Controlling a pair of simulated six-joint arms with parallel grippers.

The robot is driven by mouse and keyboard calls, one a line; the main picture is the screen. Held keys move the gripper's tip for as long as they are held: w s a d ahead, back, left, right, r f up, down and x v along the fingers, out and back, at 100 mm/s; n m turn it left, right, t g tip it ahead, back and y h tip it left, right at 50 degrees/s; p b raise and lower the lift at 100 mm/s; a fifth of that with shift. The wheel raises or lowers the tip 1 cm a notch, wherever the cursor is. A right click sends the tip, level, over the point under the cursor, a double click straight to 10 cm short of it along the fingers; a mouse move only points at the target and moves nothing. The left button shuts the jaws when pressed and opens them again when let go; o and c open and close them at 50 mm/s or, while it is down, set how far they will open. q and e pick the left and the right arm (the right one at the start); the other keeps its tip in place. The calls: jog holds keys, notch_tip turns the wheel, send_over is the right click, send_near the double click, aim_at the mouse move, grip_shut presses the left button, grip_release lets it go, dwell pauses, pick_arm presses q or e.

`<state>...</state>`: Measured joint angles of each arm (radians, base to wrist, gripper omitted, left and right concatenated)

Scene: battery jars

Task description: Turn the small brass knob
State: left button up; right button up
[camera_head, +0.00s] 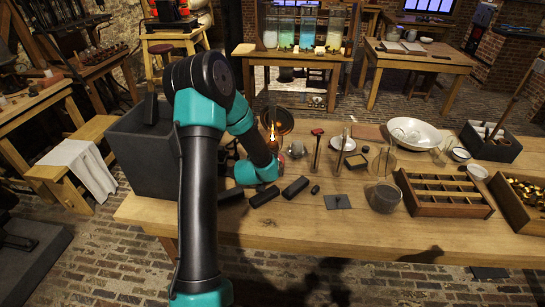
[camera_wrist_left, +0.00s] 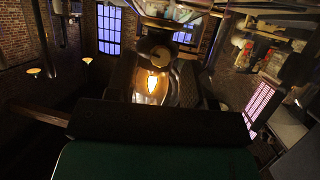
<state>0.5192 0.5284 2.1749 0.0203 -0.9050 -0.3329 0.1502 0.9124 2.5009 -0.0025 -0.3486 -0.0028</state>
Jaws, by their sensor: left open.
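A small oil lamp (camera_head: 271,141) with a lit flame stands on the wooden table in front of a dark round disc. In the left wrist view the glowing lamp (camera_wrist_left: 154,88) is near the centre, just beyond my gripper. My right gripper is not in view.
Dark blocks (camera_head: 265,194) lie at the table's front left. A glass jar (camera_head: 384,198), a white bowl (camera_head: 413,133) and a compartment tray (camera_head: 446,210) stand to the right. A large grey box (camera_head: 140,160) is at the left. The table's front middle has some free room.

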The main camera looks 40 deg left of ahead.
pick_arm(q)
jog(key=shift+w+a+f, duration=0.2)
jog(key=shift+w+f, duration=0.05)
jog(key=shift+w, duration=0.2)
grip_shut()
